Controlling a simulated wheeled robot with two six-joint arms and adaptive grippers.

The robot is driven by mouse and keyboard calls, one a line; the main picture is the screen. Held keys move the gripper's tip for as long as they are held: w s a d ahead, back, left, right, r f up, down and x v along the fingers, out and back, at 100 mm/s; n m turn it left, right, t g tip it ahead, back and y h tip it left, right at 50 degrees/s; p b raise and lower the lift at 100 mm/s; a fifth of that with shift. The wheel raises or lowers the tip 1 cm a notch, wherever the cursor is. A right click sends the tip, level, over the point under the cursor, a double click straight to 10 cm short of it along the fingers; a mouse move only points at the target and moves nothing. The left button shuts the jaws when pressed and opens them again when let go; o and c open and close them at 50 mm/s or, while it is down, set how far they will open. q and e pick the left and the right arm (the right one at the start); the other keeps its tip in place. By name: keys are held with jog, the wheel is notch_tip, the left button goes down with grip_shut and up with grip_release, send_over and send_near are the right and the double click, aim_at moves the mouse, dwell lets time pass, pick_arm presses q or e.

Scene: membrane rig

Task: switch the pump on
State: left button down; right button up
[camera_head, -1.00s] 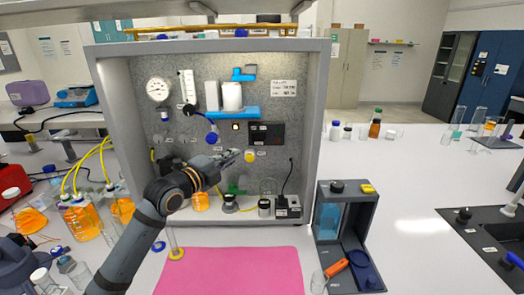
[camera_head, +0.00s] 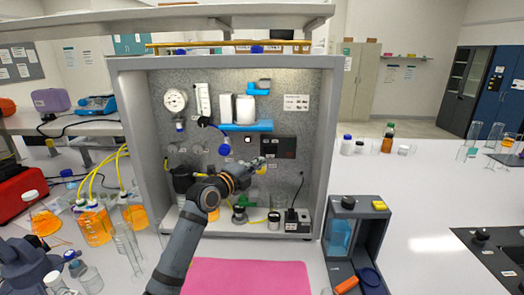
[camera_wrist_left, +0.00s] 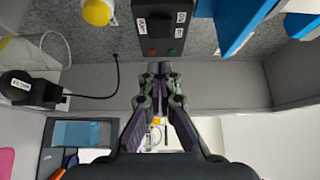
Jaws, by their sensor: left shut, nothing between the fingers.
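A black control box (camera_head: 278,147) is on the speckled back panel of the rig, right of the middle. In the left wrist view the box (camera_wrist_left: 178,18) shows a dark knob, small labels, and a red and a green button on its near edge. My left gripper (camera_head: 260,163) is shut and empty, just below and left of the box in the head view. In the left wrist view its closed fingertips (camera_wrist_left: 160,68) point at the box, close below the two buttons. Whether they touch it I cannot tell. My right gripper is not in view.
A yellow knob (camera_wrist_left: 97,12) is beside the box. A blue shelf (camera_head: 246,126) with white canisters is above my gripper. A corded box (camera_head: 297,222) and jars stand on the rig floor. The rig's side walls (camera_head: 326,150) bound the space.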

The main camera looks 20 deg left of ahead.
aim_at(269, 150)
pick_arm(q)
jog(key=w+p, duration=0.1)
jog(key=w, duration=0.1)
jog(key=w+p, duration=0.1)
jog(key=w, duration=0.2)
jog(key=shift+w+a+r, duration=0.2)
jog(key=shift+w+a+f, duration=0.15)
jog(key=shift+w+a, duration=0.2)
jog(key=shift+w, duration=0.15)
